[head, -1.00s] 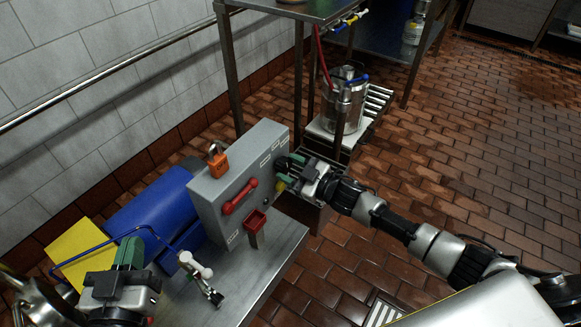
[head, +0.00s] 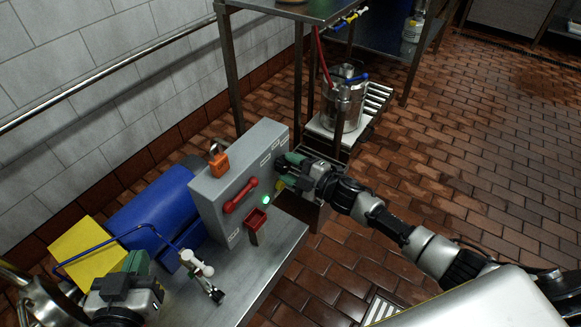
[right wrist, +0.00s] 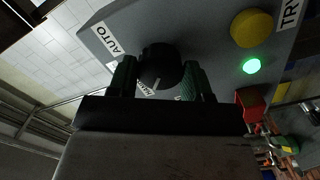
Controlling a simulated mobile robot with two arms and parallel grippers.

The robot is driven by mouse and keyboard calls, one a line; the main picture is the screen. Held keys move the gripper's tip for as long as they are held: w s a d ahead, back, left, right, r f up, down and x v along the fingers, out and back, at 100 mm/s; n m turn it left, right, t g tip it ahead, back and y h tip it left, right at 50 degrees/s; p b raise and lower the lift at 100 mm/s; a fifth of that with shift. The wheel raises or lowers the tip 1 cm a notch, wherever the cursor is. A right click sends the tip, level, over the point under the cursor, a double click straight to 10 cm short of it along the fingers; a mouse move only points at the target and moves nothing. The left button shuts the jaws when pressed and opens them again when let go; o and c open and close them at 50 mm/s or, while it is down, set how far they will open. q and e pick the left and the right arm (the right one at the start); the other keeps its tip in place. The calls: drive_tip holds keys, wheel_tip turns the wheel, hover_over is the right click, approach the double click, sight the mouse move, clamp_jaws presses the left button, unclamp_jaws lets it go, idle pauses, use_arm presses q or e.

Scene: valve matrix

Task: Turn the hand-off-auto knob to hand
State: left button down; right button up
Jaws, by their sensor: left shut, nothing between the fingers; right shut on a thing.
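The hand-off-auto knob (right wrist: 160,64) is a round black selector on the front of the grey control box (head: 212,198). In the right wrist view, my right gripper (right wrist: 158,78) is shut on it, one green finger on each side. The knob's white mark points down, at a partly hidden label (right wrist: 147,89) that seems to read HAND. The AUTO label (right wrist: 105,38) is at the upper left. In the head view, my right gripper (head: 289,164) is at the box's right end and hides the knob. My left gripper (head: 137,262) is shut and empty, at the lower left.
A green lamp (right wrist: 251,66) glows beside a yellow button (right wrist: 251,28). A blue cylinder (head: 150,216) and a white-handled valve (head: 200,268) are near my left gripper.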

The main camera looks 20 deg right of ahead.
drive_tip(key=shift+f, duration=0.1)
idle(0.4)
drive_tip(key=o, duration=0.9)
drive_tip(key=shift+s+d, duration=0.1)
drive_tip(key=shift+s+d, duration=0.2)
drive_tip(key=shift+s, duration=0.05)
use_arm(q)
drive_tip(key=s+a+f+g+y+p, duration=0.1)
drive_tip(key=s+a+f+g+p, duration=0.1)
drive_tip(key=s+f+g, duration=0.2)
drive_tip(key=shift+f+g+y, duration=0.4)
drive_tip(key=shift+f+g, duration=0.25)
drive_tip(key=shift+g, duration=0.15)
use_arm(e)
drive_tip(key=v, duration=1)
